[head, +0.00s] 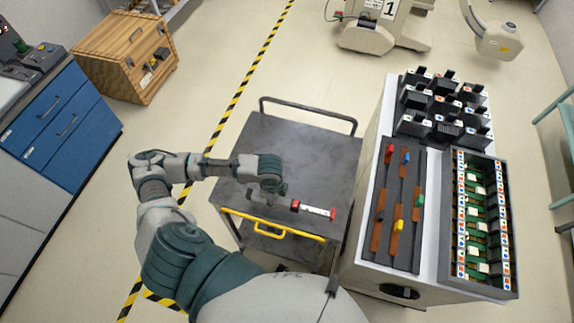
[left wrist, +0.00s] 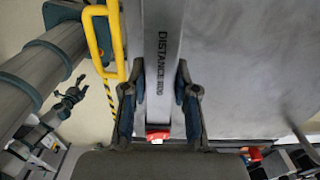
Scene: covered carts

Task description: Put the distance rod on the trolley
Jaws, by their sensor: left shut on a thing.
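The distance rod (left wrist: 163,70) is a grey bar lettered "DISTANCE ROD" with a red part near one end. My left gripper (left wrist: 160,100) is shut on it, with a finger on each side. In the head view my left gripper (head: 268,196) is over the trolley's top near its front. The trolley (head: 310,150) has a dark grey top. I cannot tell whether the rod touches it. A small dark claw in the left wrist view looks like my right gripper (left wrist: 72,97).
A yellow handle (head: 270,226) runs along the trolley's front. A white cart (head: 365,180) with black holders, coloured clips and a slotted tray stands close on the right. A wooden crate (head: 115,50) and blue drawers (head: 65,130) are at the left. The trolley's rear top is clear.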

